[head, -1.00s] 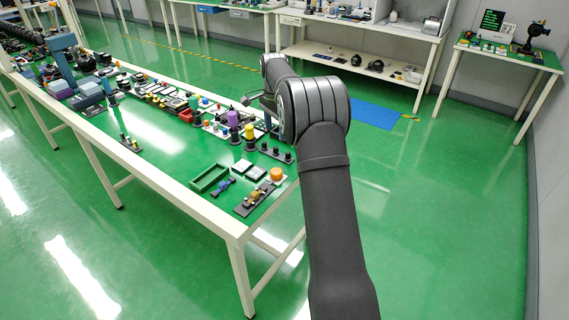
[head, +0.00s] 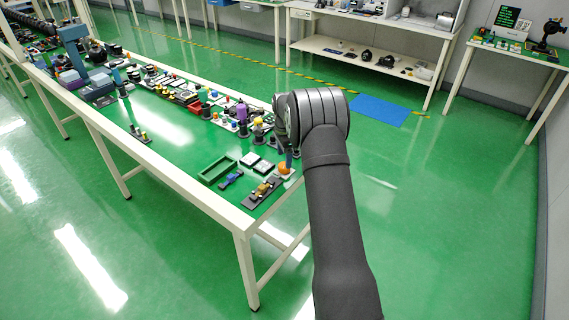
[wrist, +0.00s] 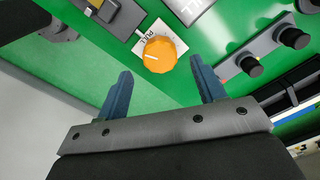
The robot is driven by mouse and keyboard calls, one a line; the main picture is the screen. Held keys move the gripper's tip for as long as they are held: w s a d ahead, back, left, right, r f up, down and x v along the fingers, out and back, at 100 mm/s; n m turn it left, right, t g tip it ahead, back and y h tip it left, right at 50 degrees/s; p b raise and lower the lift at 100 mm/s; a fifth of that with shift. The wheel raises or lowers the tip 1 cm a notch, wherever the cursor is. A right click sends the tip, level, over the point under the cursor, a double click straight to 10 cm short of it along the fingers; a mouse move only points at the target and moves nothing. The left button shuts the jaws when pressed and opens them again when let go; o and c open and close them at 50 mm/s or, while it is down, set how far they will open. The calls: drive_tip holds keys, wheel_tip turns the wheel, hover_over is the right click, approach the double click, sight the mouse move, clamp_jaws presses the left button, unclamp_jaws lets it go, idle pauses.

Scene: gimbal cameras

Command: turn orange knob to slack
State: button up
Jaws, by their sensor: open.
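The orange knob (wrist: 159,54) sits on a small white plate (wrist: 148,36) with black lettering, on the green table top. The knob has a pale pointer line pointing left in the wrist view. It also shows in the head view (head: 284,168) near the table's front corner. My gripper (wrist: 160,84) is open, with its two blue fingers apart. The knob lies just ahead of the fingertips, roughly between them, and nothing is held. The lettering is only partly readable: "FULL" shows, and the rest is hidden or too small.
A grey device (wrist: 112,14) stands at upper left. In the head view, a green tray (head: 217,170) and several small devices crowd the table.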

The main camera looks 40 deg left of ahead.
sight(284, 165)
drive_tip(key=shift+f, duration=1.95)
drive_tip(key=c, duration=1)
